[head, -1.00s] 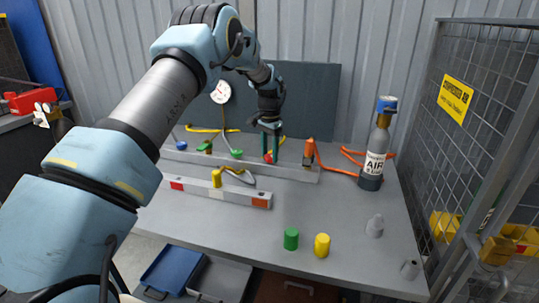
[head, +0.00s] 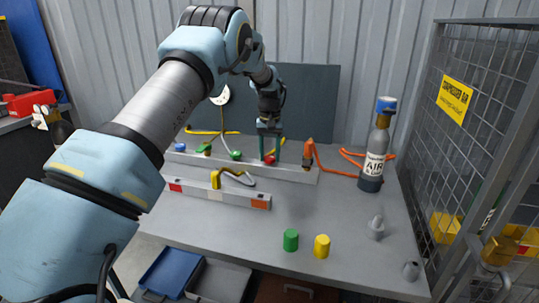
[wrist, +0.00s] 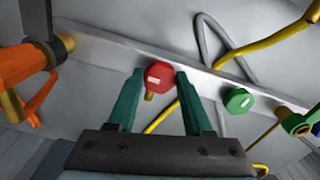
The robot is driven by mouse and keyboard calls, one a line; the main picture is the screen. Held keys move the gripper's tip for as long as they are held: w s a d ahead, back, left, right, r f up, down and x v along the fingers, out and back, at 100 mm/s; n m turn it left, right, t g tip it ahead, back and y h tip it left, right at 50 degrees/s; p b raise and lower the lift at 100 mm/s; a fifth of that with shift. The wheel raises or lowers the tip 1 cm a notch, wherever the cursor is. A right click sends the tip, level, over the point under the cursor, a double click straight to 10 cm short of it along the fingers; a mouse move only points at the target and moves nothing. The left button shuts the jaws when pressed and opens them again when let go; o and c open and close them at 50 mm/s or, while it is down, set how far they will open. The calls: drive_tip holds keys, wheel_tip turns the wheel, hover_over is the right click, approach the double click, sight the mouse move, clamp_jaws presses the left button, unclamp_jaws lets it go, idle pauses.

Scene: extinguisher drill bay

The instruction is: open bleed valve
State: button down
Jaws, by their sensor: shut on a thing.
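The red knob (wrist: 158,76), likely the bleed valve, is faceted with a pale mark on its face and a brass stem below. It sits on the long grey manifold bar. My gripper (wrist: 160,75) has its two green fingers on either side of the knob, shut on it. In the head view the red knob (head: 269,160) shows small between the fingertips of my gripper (head: 270,158) at the back of the bench. How far the knob is turned is hard to tell.
The green knob (wrist: 238,101) is right of the red one in the wrist view. The orange fitting (head: 308,152) with its hose is close on the right in the head view. An air cylinder (head: 375,160) stands farther right. Green (head: 291,240) and yellow (head: 322,246) caps stand in front.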

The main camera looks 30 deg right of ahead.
sight(270, 157)
idle(0.4)
drive_tip(key=shift+c, duration=1.5)
unclamp_jaws()
drive_tip(key=shift+r, duration=0.1)
wheel_tip(270, 157, up, 11)
drive_tip(key=b, duration=0.2)
